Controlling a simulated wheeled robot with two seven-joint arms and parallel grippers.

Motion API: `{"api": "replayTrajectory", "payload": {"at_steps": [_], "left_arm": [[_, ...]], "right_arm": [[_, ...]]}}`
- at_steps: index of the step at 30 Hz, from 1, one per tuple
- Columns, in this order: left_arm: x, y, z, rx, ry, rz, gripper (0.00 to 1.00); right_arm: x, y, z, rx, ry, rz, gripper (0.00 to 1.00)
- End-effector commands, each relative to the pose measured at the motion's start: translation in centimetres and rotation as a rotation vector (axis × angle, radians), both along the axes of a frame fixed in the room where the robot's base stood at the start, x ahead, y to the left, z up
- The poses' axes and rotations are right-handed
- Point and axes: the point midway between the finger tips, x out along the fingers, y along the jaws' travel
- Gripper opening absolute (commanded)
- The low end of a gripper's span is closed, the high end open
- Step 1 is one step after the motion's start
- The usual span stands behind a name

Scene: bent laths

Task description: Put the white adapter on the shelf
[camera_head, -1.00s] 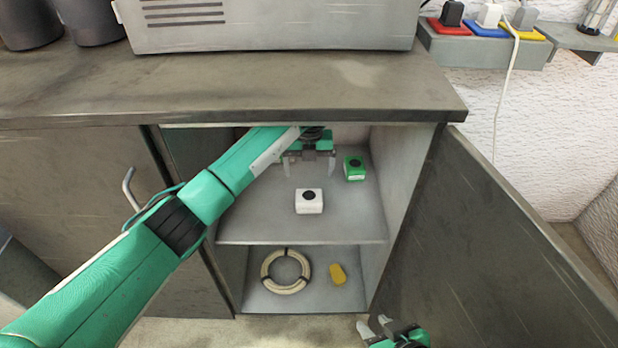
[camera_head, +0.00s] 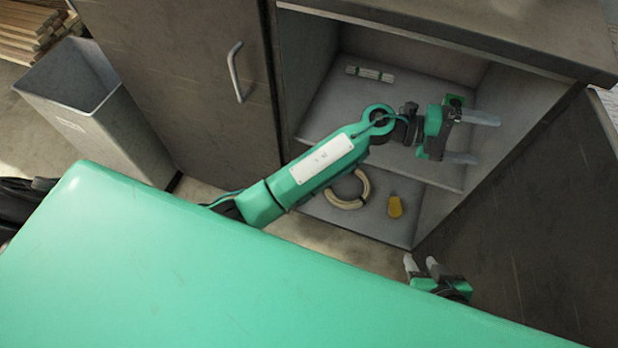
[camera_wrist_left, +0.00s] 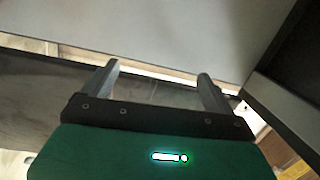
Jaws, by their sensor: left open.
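My left gripper (camera_head: 480,138) is in front of the upper part of the open cabinet, fingers apart and pointing right. The left wrist view shows its open jaws (camera_wrist_left: 158,78) with nothing between them, facing a pale grey panel (camera_wrist_left: 170,30). No white adapter can be made out now; my left arm and gripper cover part of the shelf. The upper shelf (camera_head: 335,110) shows left of my arm. A green block (camera_head: 455,100) is partly hidden behind the left gripper. My right gripper (camera_head: 421,264) is low, below the cabinet, fingers apart and empty.
A white-and-green striped item (camera_head: 370,74) lies at the upper shelf's back left. A cream ring (camera_head: 363,187) and yellow block (camera_head: 395,206) are on the lower level. The open door (camera_head: 530,220) stands at right. A grey bin (camera_head: 85,95) stands at left.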

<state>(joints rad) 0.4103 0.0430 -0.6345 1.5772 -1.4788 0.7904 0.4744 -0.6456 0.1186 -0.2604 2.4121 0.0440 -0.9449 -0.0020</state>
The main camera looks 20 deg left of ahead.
Motion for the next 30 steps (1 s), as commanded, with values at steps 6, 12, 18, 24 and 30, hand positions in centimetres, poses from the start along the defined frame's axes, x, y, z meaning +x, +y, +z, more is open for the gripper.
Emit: {"api": "replayTrajectory", "payload": {"at_steps": [6, 12, 18, 24, 30], "left_arm": [[-0.4, 7.8, 2.3, -0.433, 0.270, 0.365, 0.90], [-1.4, 17.2, -0.9, -0.664, 0.611, 0.729, 0.90], [-6.3, 24.9, -7.7, -0.722, 1.028, 1.052, 0.90], [-14.8, 28.7, -13.5, -0.623, 1.456, 1.252, 0.90], [-21.0, 29.3, -15.6, -0.497, 1.712, 1.304, 0.90]], "right_arm": [[0.0, 0.0, 0.0, 0.001, 0.000, 0.001, 0.36], [0.0, 0.0, 0.0, 0.001, 0.000, 0.001, 0.36], [0.0, 0.0, 0.0, 0.001, 0.000, 0.001, 0.36], [0.0, 0.0, 0.0, 0.000, 0.001, 0.001, 0.36], [0.0, 0.0, -0.1, 0.000, 0.001, 0.001, 0.36]]}}
